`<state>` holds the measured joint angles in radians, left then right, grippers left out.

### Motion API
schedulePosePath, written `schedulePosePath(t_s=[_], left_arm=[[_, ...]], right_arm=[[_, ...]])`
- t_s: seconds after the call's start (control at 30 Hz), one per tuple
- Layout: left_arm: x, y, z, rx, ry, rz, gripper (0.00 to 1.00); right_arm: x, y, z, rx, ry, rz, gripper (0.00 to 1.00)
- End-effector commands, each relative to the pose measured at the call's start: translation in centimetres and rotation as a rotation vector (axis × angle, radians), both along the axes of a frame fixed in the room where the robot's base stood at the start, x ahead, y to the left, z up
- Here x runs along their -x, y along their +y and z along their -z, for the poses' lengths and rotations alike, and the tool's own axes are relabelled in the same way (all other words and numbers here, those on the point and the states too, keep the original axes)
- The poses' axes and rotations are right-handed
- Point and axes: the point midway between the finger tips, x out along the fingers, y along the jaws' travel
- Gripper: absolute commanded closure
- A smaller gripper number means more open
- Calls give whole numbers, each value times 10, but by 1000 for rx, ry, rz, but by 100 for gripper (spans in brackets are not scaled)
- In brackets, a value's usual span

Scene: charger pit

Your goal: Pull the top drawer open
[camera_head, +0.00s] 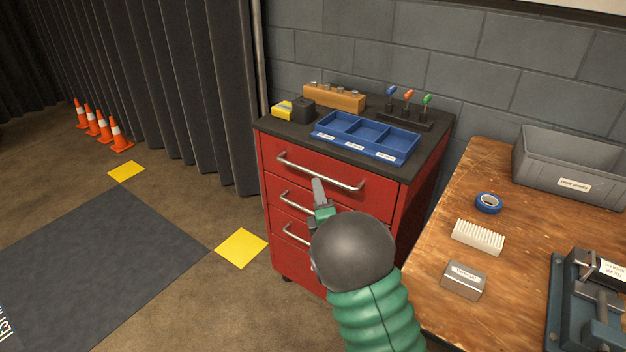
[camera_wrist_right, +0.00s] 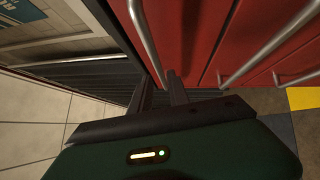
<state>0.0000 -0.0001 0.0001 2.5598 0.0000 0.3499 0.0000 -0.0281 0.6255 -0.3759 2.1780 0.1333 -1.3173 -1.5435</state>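The red cabinet's top drawer (camera_head: 380,190) is shut, its front flush with the drawers below. Its silver bar handle (camera_head: 300,167) runs across the front, and it also shows in the wrist view (camera_wrist_right: 146,38). My right gripper (camera_head: 317,182) is in front of the top drawer, its fingertips just below the middle of the handle in the head view. In the wrist view the two fingers (camera_wrist_right: 159,78) are apart, with the handle's near end showing between them. I cannot tell whether they touch it. My left gripper is out of view.
Lower drawer handles (camera_head: 297,202) sit under the gripper. The black cabinet top holds a blue tray (camera_head: 365,137), a wooden block (camera_head: 334,97) and a tool rack (camera_head: 405,118). A wooden bench (camera_head: 440,235) stands close on the right. Floor to the left is open, with cones (camera_head: 120,134) farther back.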

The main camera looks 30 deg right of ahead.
Motion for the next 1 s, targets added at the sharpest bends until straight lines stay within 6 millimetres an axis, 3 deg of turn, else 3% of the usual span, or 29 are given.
schedulePosePath(t_s=[0.1, 0.33, 0.63, 0.8, 1.0], left_arm=[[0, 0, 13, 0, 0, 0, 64], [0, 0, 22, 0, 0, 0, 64], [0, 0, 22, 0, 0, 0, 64], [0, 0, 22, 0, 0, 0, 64], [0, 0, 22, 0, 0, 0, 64]], right_arm=[[-28, -11, -1, 2, -4, -1, 78], [-60, -24, -7, -1, 0, 0, 78], [-64, -26, -9, -2, 2, -1, 78], [-64, -26, -9, -3, 1, -1, 99], [-64, -26, -8, -2, 3, -1, 100]])
